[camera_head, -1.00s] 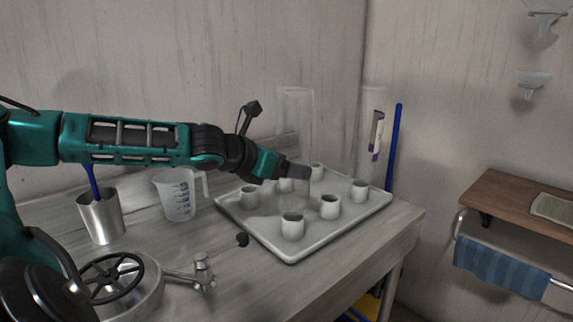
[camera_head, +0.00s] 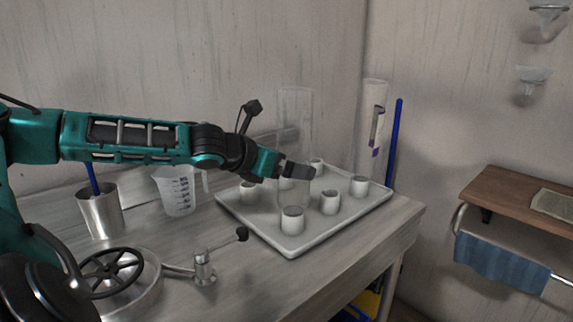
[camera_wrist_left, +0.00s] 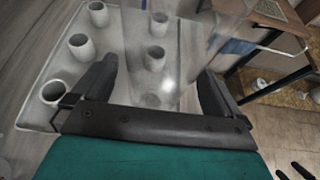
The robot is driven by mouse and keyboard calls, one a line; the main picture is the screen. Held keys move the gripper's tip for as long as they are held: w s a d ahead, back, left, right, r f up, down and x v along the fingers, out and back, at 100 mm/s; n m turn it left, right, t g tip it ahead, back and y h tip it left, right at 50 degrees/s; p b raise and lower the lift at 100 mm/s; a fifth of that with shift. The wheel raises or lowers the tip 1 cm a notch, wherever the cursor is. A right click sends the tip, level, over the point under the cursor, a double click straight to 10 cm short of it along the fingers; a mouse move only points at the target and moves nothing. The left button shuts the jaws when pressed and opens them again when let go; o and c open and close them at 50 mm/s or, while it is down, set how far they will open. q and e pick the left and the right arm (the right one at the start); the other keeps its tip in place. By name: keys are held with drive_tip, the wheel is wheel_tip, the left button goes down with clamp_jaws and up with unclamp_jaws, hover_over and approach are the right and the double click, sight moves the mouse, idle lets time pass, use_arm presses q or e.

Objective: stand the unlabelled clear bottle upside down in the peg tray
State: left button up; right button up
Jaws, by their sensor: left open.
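The unlabelled clear bottle (camera_head: 296,112) stands upright in outline at the peg tray (camera_head: 253,228), its lower end at the front white peg (camera_head: 293,220). Its glass is nearly invisible, so I cannot tell exactly how it sits around that peg. My left gripper (camera_head: 300,172) is open at the bottle's lower part. In the left wrist view, the open fingers (camera_wrist_left: 158,92) lie on either side of the clear bottle, with a peg (camera_wrist_left: 150,100) showing through it.
Several other white pegs (camera_head: 330,203) stand on the tray. A labelled clear bottle (camera_head: 373,150) stands behind it near a blue pole (camera_head: 396,145). A measuring jug (camera_head: 178,193), a metal cup (camera_head: 102,214) and a crank device (camera_head: 204,268) stand to the left. Bare table lies in front.

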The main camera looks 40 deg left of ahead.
use_arm(q)
drive_tip(key=v, duration=1.3)
use_arm(e)
drive_tip(key=shift+w+a+r, duration=0.25)
drive_tip(key=shift+a+r, duration=0.15)
drive_tip(key=shift+r, duration=0.1)
drive_tip(key=shift+w+a+r, duration=0.2)
drive_tip(key=shift+a+r, duration=0.15)
drive_tip(key=shift+r, duration=0.1)
drive_tip(key=shift+d, duration=0.1)
